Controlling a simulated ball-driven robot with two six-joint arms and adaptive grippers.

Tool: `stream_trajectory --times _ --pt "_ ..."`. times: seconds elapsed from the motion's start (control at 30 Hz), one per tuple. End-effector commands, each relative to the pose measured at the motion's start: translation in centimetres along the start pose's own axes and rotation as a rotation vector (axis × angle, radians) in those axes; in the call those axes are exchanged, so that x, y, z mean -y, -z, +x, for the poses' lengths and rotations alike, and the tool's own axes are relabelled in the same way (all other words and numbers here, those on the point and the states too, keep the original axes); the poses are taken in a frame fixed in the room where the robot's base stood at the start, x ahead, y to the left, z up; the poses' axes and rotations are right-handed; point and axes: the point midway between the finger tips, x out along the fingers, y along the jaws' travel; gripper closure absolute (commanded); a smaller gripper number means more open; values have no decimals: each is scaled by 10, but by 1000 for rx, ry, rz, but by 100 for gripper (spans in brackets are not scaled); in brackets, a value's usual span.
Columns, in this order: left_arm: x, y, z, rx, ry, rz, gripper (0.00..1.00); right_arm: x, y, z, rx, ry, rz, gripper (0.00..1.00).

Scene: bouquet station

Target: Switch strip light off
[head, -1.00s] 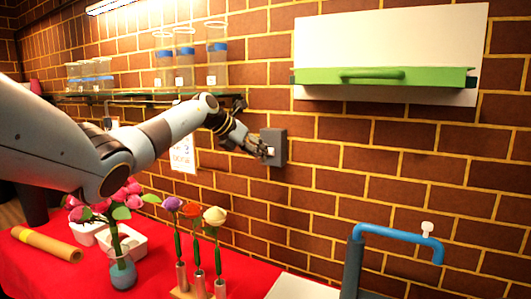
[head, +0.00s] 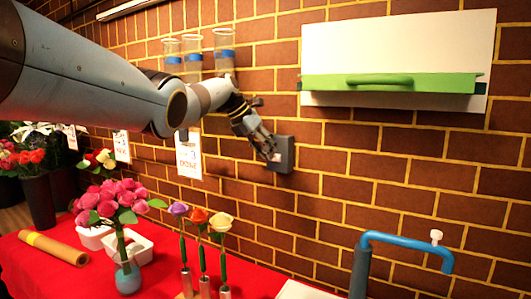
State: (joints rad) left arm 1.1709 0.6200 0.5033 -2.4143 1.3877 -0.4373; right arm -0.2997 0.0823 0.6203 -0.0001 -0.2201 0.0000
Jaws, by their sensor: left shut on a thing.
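The strip light (head: 126,9) runs along the wall at the top left of the head view and looks unlit, a dull pale bar. A grey switch box (head: 284,154) is fixed to the brick wall at the middle. My left gripper (head: 270,153) reaches to the box's left front side and is shut on its switch. The fingers hide the switch part itself. My left arm crosses the upper left of the view. My right gripper is not in view.
A green-handled tray (head: 385,84) on a white panel (head: 400,40) is right of the switch. Clear tubes (head: 224,55) stand behind my arm. Below are a red table (head: 90,270), flowers in holders (head: 203,262), a blue vase (head: 128,279) and a blue tap (head: 410,243).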

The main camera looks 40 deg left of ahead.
Motion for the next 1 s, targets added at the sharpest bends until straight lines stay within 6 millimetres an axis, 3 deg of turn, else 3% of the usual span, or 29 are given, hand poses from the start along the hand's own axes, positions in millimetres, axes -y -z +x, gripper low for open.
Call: stream_trajectory --times 0.03,0.23,0.27,0.47,0.77,1.0 --pt "2 -9 -7 23 -1 6 100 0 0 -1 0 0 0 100" --pt "2 -10 -8 26 -1 6 100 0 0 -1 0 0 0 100" --pt "2 -10 -8 26 -1 6 79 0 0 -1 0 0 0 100" --pt "1 -7 -5 19 0 3 53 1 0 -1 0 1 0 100" --pt "1 -4 -5 12 0 1 52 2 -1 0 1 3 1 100" --pt "0 -3 -32 12 -4 5 52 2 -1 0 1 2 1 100"
